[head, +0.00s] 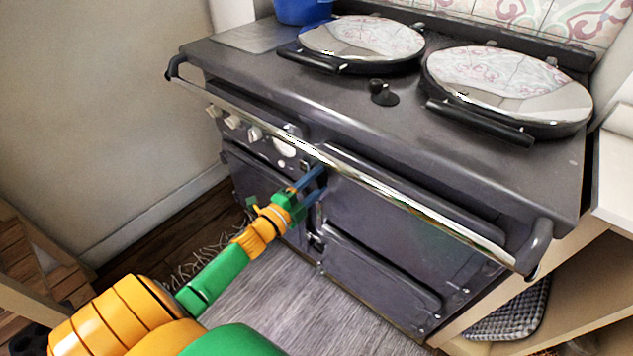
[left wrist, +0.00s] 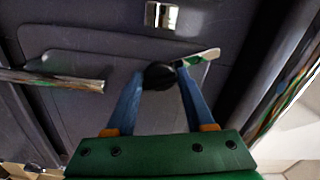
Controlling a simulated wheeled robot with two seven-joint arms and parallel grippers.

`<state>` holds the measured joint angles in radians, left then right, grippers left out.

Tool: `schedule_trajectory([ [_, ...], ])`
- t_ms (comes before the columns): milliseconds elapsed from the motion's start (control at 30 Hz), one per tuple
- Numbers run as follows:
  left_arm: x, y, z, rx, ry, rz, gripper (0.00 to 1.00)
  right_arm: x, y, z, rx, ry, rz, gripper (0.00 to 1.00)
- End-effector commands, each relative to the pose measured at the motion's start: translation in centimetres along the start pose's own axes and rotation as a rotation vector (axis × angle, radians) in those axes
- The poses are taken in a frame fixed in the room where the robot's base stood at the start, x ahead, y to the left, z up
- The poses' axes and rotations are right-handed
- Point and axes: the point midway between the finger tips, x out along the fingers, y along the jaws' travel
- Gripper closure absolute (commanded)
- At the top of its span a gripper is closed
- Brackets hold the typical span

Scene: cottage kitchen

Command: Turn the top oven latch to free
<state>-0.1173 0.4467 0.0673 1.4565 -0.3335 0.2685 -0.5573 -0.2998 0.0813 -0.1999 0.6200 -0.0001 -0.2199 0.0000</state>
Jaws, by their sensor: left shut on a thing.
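The oven (head: 400,230) is a dark grey range cooker with several doors on its front. My left gripper (head: 314,184) reaches the door front just under the chrome rail, near the upper oven door's left edge. In the left wrist view its two blue fingers (left wrist: 158,82) are closed on the round black knob of the top oven latch (left wrist: 160,76). A pale metal lever (left wrist: 200,58) sticks out from the knob to the right. In the head view the fingers mostly hide this latch. My right gripper is not in view.
A chrome rail (head: 400,198) runs across the front just above my left gripper. A lower latch (head: 317,242) sits below it. Control knobs (head: 233,122) are to the left. Two round lids (head: 362,40) cover the hob. The floor (head: 270,310) in front is clear.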

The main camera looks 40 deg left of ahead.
Motion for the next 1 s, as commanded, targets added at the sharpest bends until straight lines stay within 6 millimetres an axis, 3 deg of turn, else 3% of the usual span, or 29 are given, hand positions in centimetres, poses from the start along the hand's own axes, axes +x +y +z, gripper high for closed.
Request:
schedule_trajectory([
  [500, -0.01, 0.13, 0.04, 0.373, -0.001, 0.001, 1.00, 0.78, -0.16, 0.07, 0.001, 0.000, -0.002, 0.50],
  [1000, -0.01, 0.07, 0.05, 0.479, -0.001, 0.001, 1.00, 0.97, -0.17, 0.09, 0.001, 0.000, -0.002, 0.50],
])
